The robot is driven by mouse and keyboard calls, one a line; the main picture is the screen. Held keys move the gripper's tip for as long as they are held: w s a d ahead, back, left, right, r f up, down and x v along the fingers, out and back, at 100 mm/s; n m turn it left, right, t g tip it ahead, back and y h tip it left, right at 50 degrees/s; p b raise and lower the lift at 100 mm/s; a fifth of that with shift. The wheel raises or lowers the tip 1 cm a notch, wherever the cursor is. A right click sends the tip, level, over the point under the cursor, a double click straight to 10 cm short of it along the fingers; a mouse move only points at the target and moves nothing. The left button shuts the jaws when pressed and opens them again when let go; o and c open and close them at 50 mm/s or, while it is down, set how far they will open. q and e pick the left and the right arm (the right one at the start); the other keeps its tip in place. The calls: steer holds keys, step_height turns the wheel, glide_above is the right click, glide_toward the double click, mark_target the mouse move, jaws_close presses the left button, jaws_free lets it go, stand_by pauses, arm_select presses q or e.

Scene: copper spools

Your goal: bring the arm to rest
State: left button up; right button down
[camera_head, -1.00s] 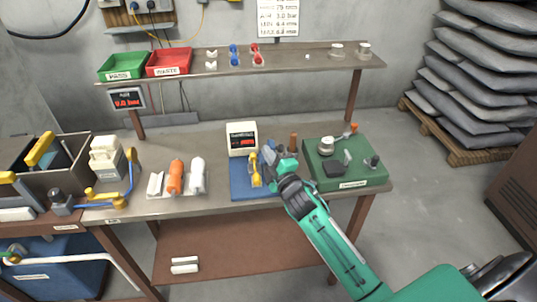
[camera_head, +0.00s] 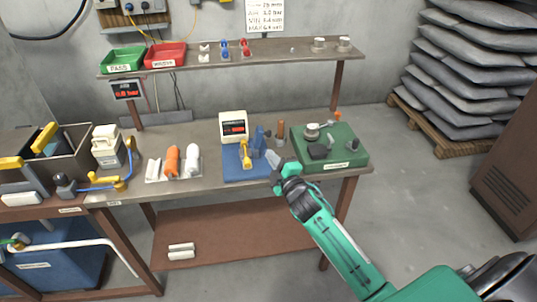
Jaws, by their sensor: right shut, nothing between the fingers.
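My right gripper (camera_head: 275,164) is shut and empty. It hangs over the front of the workbench (camera_head: 215,187), between a blue mat (camera_head: 240,175) and a green board (camera_head: 347,154). My right arm comes in from the lower right. On the blue mat stand a white instrument with a red display (camera_head: 233,126) and a yellow-handled tool (camera_head: 246,155). The gripper's tip is just right of these and appears apart from them. My left gripper does not show.
An orange spool (camera_head: 173,161) and white pieces lie on a tray at the bench's left. A shelf (camera_head: 270,51) above holds a green bin (camera_head: 122,60) and a red bin (camera_head: 165,56). Grey sacks (camera_head: 470,70) are stacked at the right. The floor right of the bench is clear.

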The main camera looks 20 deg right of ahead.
steer(key=s+a+f+m+g+h, duration=0.1)
steer(key=s+f+m+g, duration=0.4)
steer(key=s, duration=0.5)
steer(key=s+a+f+m+g+h, duration=0.1)
steer(key=s+a+f+m+g, duration=0.1)
steer(key=s+f+m+g, duration=0.5)
steer(key=s+a+f+m+g+y, duration=0.1)
steer(key=s+a+g, duration=0.1)
steer(key=s, duration=0.9)
steer(key=s+a+f+g, duration=0.1)
steer(key=s+a+g, duration=0.1)
steer(key=s, duration=0.8)
step_height(320, 180, down, 29)
steer(key=g, duration=0.1)
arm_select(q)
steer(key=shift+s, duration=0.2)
arm_select(e)
steer(key=s+d+f, duration=0.1)
steer(key=s+f, duration=0.9)
steer(key=s+d+f+g, duration=0.1)
steer(key=s+d+f, duration=0.1)
steer(key=s+f, duration=0.8)
steer(key=shift+d+f, duration=0.25)
steer(key=shift+f, duration=0.05)
